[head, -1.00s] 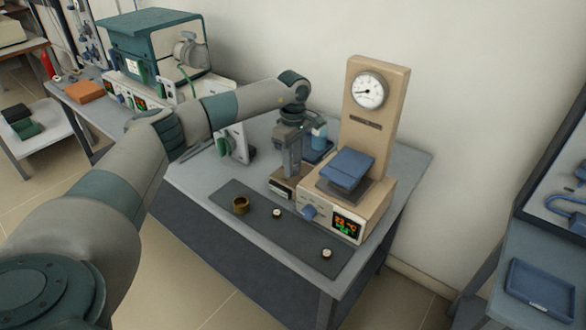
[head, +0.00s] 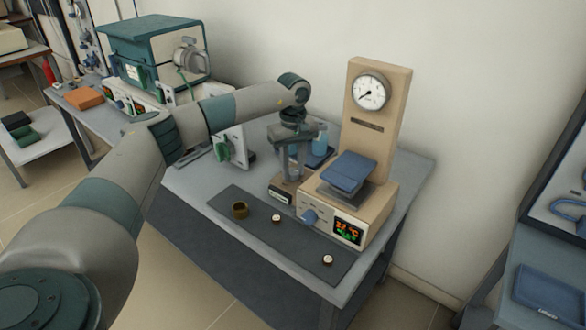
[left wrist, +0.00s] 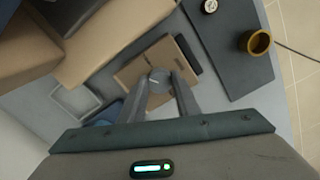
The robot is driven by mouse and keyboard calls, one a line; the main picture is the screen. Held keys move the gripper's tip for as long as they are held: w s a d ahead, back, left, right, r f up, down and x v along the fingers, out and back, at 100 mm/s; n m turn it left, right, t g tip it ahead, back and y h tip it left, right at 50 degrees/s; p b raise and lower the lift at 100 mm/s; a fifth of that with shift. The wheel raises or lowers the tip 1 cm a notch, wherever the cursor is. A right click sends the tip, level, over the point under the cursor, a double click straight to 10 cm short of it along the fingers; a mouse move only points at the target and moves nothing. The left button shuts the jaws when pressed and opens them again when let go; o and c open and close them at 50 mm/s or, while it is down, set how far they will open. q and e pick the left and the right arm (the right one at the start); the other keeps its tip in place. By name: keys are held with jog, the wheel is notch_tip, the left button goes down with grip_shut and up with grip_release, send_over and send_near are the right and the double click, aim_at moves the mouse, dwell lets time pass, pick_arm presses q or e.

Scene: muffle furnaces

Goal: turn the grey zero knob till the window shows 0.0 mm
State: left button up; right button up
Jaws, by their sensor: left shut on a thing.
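The grey zero knob (left wrist: 159,80) sits on top of a small brown box (left wrist: 133,73) in the left wrist view. My left gripper (left wrist: 160,84) points down at it, with a finger on each side, shut on the knob. In the head view my left gripper (head: 290,178) stands over the same brown box (head: 276,187), and its fingers hide the knob. The box's front window (head: 281,198) is a small light panel; its digits are too small to read. My right gripper is not in view.
A beige press with a round dial (head: 370,92), blue pad (head: 348,172) and blue front knob (head: 309,217) stands right beside the box. Free table lies left.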

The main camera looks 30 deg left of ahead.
aim_at(293, 171)
pick_arm(q)
jog(key=shift+r, duration=0.1)
jog(key=o, duration=1)
jog(key=shift+o, duration=0.2)
jog(key=shift+r, duration=0.55)
notch_tip(293, 171, up, 16)
jog(key=b, duration=0.1)
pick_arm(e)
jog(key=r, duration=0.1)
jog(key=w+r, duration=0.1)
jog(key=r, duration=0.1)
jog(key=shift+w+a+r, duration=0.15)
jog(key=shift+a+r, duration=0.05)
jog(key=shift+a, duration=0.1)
pick_arm(q)
jog(key=shift+r, duration=0.15)
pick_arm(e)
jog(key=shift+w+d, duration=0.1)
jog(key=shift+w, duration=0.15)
